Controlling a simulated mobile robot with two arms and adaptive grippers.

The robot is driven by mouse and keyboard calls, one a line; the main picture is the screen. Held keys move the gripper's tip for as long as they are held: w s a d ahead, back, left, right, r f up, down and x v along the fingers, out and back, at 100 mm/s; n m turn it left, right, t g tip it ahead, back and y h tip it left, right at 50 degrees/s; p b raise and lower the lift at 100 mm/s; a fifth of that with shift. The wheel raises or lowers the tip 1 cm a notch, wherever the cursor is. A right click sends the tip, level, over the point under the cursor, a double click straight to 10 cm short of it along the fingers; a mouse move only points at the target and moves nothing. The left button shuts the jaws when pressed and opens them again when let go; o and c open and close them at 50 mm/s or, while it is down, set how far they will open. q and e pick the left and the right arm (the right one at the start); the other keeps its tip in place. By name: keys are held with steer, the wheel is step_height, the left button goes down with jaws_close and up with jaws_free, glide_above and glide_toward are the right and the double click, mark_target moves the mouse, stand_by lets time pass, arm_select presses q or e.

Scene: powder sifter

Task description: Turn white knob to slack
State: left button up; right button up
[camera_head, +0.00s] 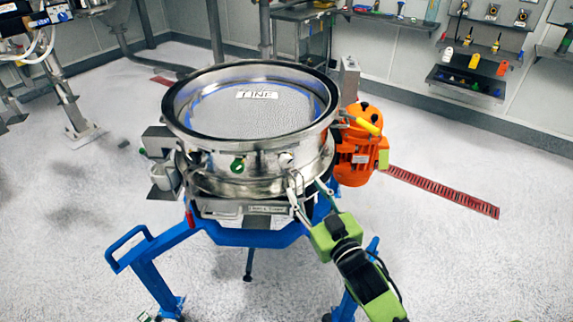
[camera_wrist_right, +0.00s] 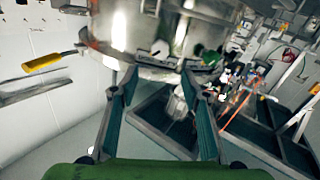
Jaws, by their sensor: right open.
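The round steel sifter (camera_head: 215,180) stands on a blue frame. A small white knob (camera_head: 285,158) shows on the front of its side wall, small and hard to make out. In the right wrist view a white round knob (camera_wrist_right: 160,48) sits on the steel wall, just beyond the fingertips. My right gripper (camera_head: 308,190) comes in from the lower right, close to the sifter's front. In the right wrist view its two fingers (camera_wrist_right: 158,78) are apart, with nothing clearly held between them. I cannot tell if a finger touches the sifter. My left gripper is not in view.
A green knob (camera_head: 238,165) sits left of the white one. An orange motor (camera_head: 358,150) and a yellow handle (camera_head: 368,127) are on the sifter's right. The blue frame (camera_head: 245,238) is below. A red floor grate (camera_head: 440,190) lies at right. Open floor surrounds the sifter.

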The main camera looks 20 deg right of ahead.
mark_target(287, 163)
steer(key=w, duration=0.3)
steer(key=w+p, duration=0.1)
steer(key=w, duration=0.2)
steer(key=w+a, duration=0.1)
steer(key=w, duration=0.3)
steer(key=shift+p, duration=0.3)
steer(key=shift+w+a, duration=0.1)
steer(key=shift+w, duration=0.7)
steer(key=c, duration=1.1)
